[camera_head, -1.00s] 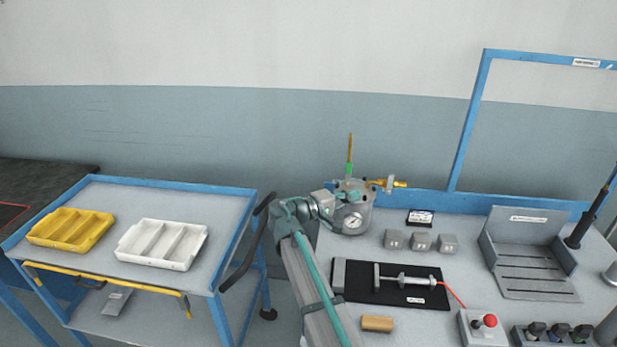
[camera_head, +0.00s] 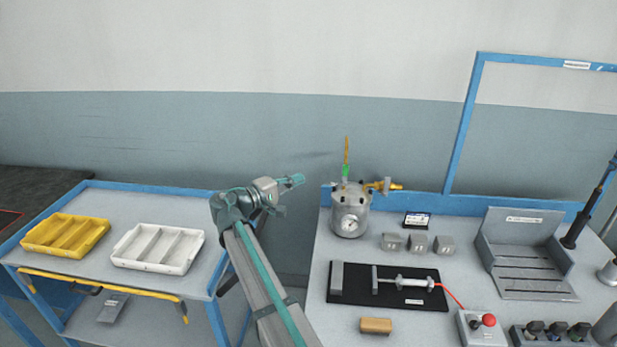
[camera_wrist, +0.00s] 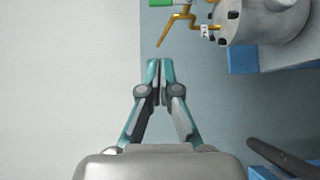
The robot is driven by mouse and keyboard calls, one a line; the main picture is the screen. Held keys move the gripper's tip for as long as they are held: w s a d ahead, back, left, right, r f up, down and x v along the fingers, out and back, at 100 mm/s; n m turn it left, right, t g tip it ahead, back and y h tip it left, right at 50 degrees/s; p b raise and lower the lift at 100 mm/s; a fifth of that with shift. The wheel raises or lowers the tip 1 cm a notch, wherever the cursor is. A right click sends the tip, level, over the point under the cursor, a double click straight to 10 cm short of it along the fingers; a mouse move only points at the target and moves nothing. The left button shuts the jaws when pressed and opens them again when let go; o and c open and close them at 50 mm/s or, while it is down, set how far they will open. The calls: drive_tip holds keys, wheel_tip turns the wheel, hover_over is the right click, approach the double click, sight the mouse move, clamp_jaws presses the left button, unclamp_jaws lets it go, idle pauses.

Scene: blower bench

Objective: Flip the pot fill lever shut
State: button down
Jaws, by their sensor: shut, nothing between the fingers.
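The grey metal pot (camera_head: 350,212) with a round gauge stands at the bench's back left corner. An upright orange rod (camera_head: 346,150) above a green part rises from its lid. I cannot tell for sure which part is the fill lever. My gripper (camera_head: 298,180) is shut and empty, left of the pot and apart from it. In the wrist view the shut fingertips (camera_wrist: 160,62) point toward a bent yellow lever (camera_wrist: 176,27) beside the pot (camera_wrist: 265,18), with a small white tag nearby.
A blue cart (camera_head: 205,255) with a yellow tray (camera_head: 66,235) and a white tray (camera_head: 157,247) stands left. On the bench are small grey blocks (camera_head: 417,243), a black mat (camera_head: 350,291), a wooden block (camera_head: 376,326) and a red button box (camera_head: 485,328). Free air surrounds my gripper.

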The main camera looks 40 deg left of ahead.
drive_tip(key=p, duration=0.3)
approach(346, 170)
drive_tip(key=w+a, duration=0.4)
drive_tip(key=w, duration=0.1)
drive_tip(key=d, duration=0.1)
drive_tip(key=w+d+p, duration=0.1)
drive_tip(key=d+p, duration=0.1)
drive_tip(key=shift+w, duration=0.35)
drive_tip(key=shift+d, duration=0.1)
drive_tip(key=shift+w+b, duration=0.1)
drive_tip(key=shift+b, duration=0.3)
